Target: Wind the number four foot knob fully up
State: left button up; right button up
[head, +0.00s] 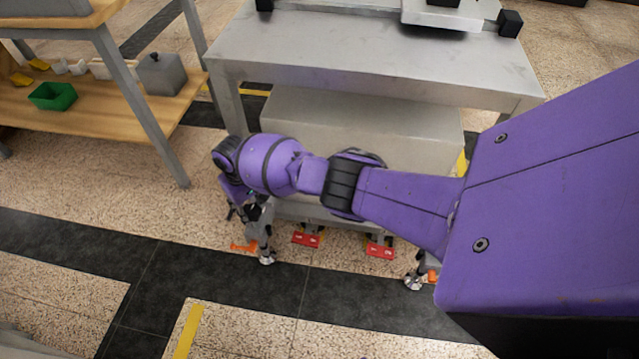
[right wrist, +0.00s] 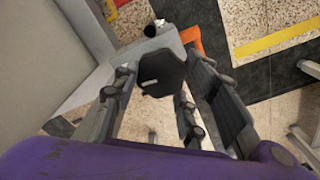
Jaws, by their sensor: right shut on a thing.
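In the head view my right gripper (head: 250,214) reaches down at the table's front left foot (head: 266,257), partly hidden by my own wrist. In the right wrist view a dark, faceted knob (right wrist: 161,74) sits between the fingers of my right gripper (right wrist: 163,64), which is shut on it. An orange piece (head: 243,247) lies beside this foot; an orange part also shows in the wrist view (right wrist: 191,38). I cannot read any number on the knob. Another foot (head: 414,282) stands at the front right. My left gripper is out of view.
The grey metal table (head: 370,50) rises behind my arm. Two red tags (head: 305,240) (head: 380,250) with white markings show low between the front feet. A wooden shelf (head: 110,108) with a green bin (head: 53,97) stands at left. The floor in front is clear.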

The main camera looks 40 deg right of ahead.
jog(key=shift+d, duration=0.45)
jog(key=o, duration=1)
jog(key=shift+f, duration=0.1)
jog(key=shift+o, duration=0.3)
jog(key=shift+a, duration=0.2)
jog(key=shift+w, duration=0.1)
notch_tip(320, 180, up, 12)
